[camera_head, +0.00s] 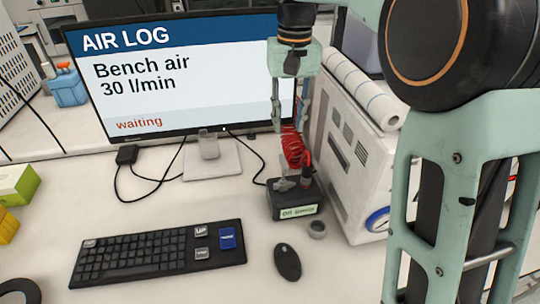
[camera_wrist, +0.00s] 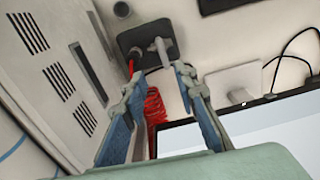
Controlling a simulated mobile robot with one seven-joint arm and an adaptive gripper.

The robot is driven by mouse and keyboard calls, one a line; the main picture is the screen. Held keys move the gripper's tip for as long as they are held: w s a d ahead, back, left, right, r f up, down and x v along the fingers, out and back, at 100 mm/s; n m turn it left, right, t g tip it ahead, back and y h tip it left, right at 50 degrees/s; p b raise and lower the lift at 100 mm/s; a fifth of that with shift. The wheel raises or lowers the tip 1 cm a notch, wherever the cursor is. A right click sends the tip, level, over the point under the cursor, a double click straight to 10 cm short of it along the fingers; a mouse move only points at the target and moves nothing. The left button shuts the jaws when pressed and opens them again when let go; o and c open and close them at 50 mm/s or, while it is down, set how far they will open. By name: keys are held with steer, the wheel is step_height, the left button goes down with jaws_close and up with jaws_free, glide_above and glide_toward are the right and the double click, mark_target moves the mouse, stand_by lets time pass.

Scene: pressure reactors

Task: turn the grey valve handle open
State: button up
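The valve stands on a small dark block (camera_head: 293,208) with a green-and-white label, beside the white cabinet. Its grey handle (camera_head: 284,185) sits low on the block's top. In the wrist view the block (camera_wrist: 130,42) and the grey handle (camera_wrist: 160,46) show just beyond the fingertips. My gripper (camera_head: 290,124) points down above the valve, with a red coiled hose (camera_head: 295,150) behind or between its fingers. In the wrist view my gripper (camera_wrist: 160,80) is open, its two fingers apart. I see no contact with the handle.
A monitor (camera_head: 180,80) reading "Bench air 30 l/min, waiting" stands behind on the left. The white cabinet (camera_head: 345,150) is close on the right. A keyboard (camera_head: 155,252), a mouse (camera_head: 287,262) and a small grey cup (camera_head: 317,229) lie in front.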

mark_target(284, 160)
steer(key=f, duration=1.1)
steer(key=shift+a+f, duration=0.35)
jaws_close()
